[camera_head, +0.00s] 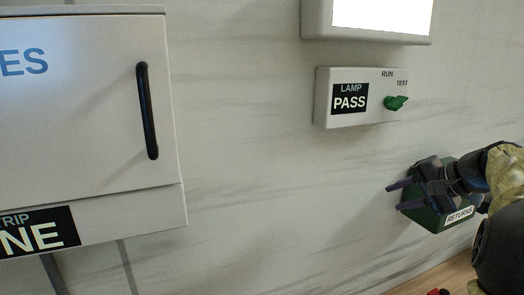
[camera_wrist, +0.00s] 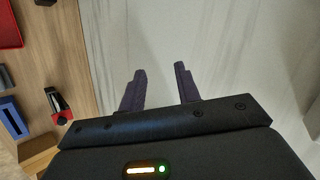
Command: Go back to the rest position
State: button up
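My gripper (camera_head: 398,193) is at the right of the head view, in front of a green box marked RETURNS (camera_head: 460,216). Its fingers point left along the pale wall. In the wrist view my gripper (camera_wrist: 160,88) shows two dark purple fingers spread apart, with nothing between them. Beyond the fingertips is only the pale wall. I cannot tell from the head view whether my gripper touches the green box.
A white cabinet (camera_head: 80,110) with a black handle (camera_head: 147,110) stands at the left. A panel with a green knob (camera_head: 396,102) reads LAMP PASS, below a bright screen (camera_head: 382,12). The wrist view shows a wooden surface (camera_wrist: 62,45) with red, blue and black items.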

jog(key=s+a+f+n+g+h, duration=0.1)
jog(key=s+a+f+g+h, duration=0.1)
jog(key=a+f, duration=0.45)
jog(key=s+a+f+n+g+h, duration=0.1)
jog(key=s+a+f+g, duration=0.15)
jog(key=f, duration=0.65)
jog(key=s+a+f+n+g+h, duration=0.1)
jog(key=s+a+f+n+h, duration=0.2)
jog(key=s+a+f+n, duration=0.4)
jog(key=s+a+f, duration=0.2)
jog(key=s+f, duration=0.2)
jog(key=f, duration=0.1)
jog(key=shift+s+a+f+n+b, duration=0.15)
jog(key=shift+s+f+n+b, duration=0.15)
jog(key=shift+s+b, duration=0.1)
